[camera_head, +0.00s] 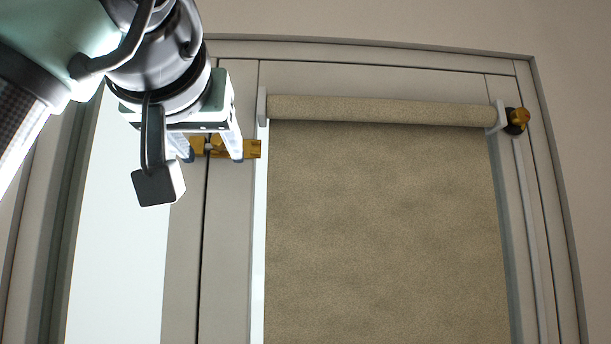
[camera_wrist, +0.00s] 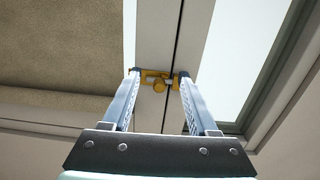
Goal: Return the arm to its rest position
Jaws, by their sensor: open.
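My gripper (camera_head: 212,150) is at the upper left of the head view, raised in front of the window frame. Its two fingers point toward a brass latch (camera_head: 252,149) on the upright between the window panes. In the wrist view my gripper (camera_wrist: 158,82) is open, with its fingers well apart. I cannot tell whether the fingers touch the latch. Nothing is held between the fingers.
A tan roller blind (camera_head: 385,220) hangs down over the right pane. A brass fitting (camera_head: 517,119) sits at the right end of its roller. The left pane (camera_head: 120,230) is bright and uncovered. The wall (camera_head: 420,22) above the frame is bare.

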